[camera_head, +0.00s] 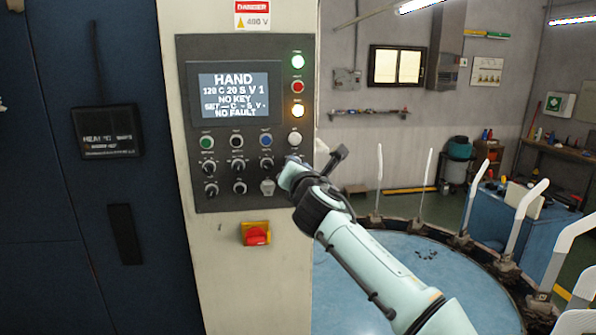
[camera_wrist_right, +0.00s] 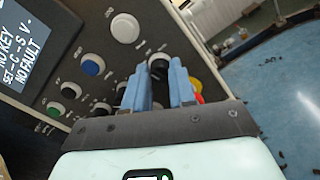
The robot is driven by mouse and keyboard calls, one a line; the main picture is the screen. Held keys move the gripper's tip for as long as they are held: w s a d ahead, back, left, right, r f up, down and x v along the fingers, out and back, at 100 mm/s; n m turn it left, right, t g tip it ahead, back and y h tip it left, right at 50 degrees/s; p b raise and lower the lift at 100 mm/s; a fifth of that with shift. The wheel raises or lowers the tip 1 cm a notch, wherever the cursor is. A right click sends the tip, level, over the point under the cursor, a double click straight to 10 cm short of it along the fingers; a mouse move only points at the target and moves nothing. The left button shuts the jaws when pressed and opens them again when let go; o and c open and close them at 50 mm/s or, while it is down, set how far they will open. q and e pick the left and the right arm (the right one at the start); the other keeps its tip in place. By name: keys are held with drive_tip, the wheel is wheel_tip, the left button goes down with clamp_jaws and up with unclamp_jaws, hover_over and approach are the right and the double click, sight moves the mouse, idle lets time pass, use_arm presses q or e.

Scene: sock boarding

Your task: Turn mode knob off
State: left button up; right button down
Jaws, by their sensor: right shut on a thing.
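The grey control panel (camera_head: 222,120) is on the front of the cream cabinet, with a screen (camera_head: 234,94) reading HAND, NO KEY and NO FAULT. Several small knobs stand in rows below it; their labels are too small to read. My right gripper (camera_head: 290,168) is at the right end of the upper knob row, below the white button (camera_head: 295,138), and hides the knob there. In the right wrist view, the blue fingers of my right gripper (camera_wrist_right: 166,88) are closed around a black knob (camera_wrist_right: 159,66), whose pointer direction I cannot tell. My left gripper is out of view.
A red and yellow switch (camera_head: 256,234) sits below the panel. Green, red and lit amber lamps or buttons (camera_head: 298,86) line the panel's right side. A round blue platform (camera_head: 430,265) with upright white boards stands to the right.

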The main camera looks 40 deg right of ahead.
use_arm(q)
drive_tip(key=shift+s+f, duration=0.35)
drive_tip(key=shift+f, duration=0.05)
use_arm(e)
drive_tip(key=shift+m, duration=1.3)
drive_tip(key=c, duration=0.9)
unclamp_jaws()
use_arm(q)
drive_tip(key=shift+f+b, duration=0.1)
drive_tip(key=shift+b, duration=0.2)
use_arm(e)
drive_tip(key=shift+s, duration=0.1)
use_arm(q)
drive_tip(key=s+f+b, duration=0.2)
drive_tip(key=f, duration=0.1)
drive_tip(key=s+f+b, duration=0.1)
drive_tip(key=b, duration=0.1)
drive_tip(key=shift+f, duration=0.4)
use_arm(e)
drive_tip(key=v, duration=1.3)
drive_tip(key=shift+s, duration=0.1)
